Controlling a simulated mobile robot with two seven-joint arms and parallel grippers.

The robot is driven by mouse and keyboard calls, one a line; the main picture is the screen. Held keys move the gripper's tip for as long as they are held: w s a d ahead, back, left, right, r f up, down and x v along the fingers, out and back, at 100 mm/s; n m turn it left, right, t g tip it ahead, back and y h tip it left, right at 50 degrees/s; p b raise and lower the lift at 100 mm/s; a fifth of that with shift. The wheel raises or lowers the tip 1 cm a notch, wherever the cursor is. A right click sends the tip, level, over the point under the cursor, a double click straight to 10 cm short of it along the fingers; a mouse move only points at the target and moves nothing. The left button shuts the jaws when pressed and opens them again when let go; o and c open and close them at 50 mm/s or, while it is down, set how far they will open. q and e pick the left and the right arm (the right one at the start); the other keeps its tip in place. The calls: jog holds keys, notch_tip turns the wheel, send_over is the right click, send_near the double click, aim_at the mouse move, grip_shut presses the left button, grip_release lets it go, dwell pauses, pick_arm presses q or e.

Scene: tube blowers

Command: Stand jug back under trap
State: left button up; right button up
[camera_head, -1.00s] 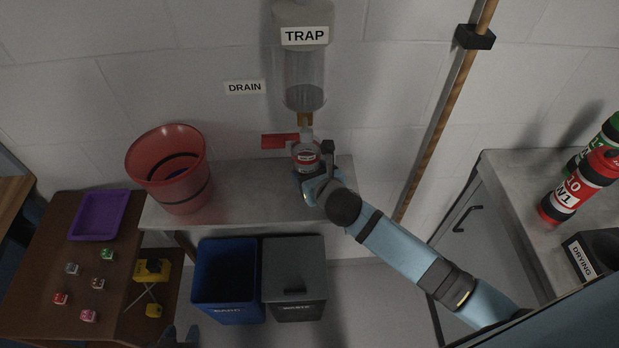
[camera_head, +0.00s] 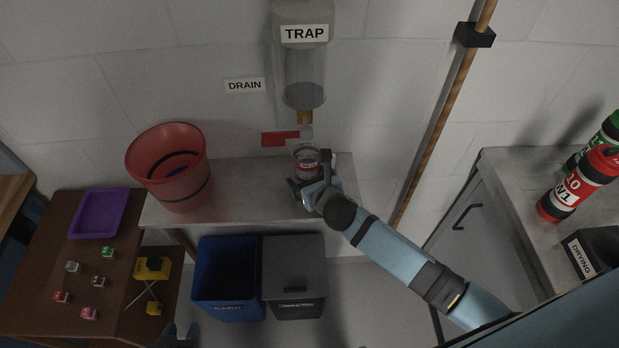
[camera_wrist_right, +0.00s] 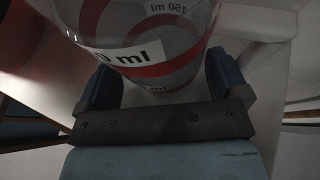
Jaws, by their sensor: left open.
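The clear jug (camera_head: 307,158) with red markings is upright on or just above the grey shelf, below the trap (camera_head: 305,80). Its mouth is just under the trap's brass outlet (camera_head: 305,117). In the right wrist view the jug (camera_wrist_right: 150,45) fills the top, with "150 ml" print and red bands. My right gripper (camera_head: 311,178) has one finger on each side of the jug and is shut on it; the fingers (camera_wrist_right: 163,82) also show in the wrist view. Part of my left gripper (camera_head: 180,338) shows at the bottom edge; it is open and empty.
A red bucket (camera_head: 150,165) stands on the shelf (camera_head: 240,195) to the left. A red lever (camera_head: 280,138) sits beside the outlet. Blue (camera_head: 228,308) and grey (camera_head: 293,285) bins stand below. A wooden pole (camera_head: 430,140) is to the right. The shelf between bucket and jug is clear.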

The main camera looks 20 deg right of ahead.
jog(key=shift+s+r, duration=0.15)
jog(key=shift+r, duration=0.05)
jog(key=s+d+r+n+t+y, duration=0.1)
jog(key=s+r+n+t, duration=0.5)
jog(key=s+n, duration=0.65)
jog(key=s+f+n+g, duration=0.4)
jog(key=s+f+n, duration=0.2)
jog(key=n, duration=0.6)
jog(key=s+f+n+g, duration=0.4)
jog(key=f+n, duration=0.4)
jog(key=n, duration=0.5)
jog(key=shift+s+d+g+y, duration=0.25)
jog(key=shift+s+g+y, duration=0.05)
jog(key=shift+s, duration=0.55)
jog(key=shift+n, duration=0.25)
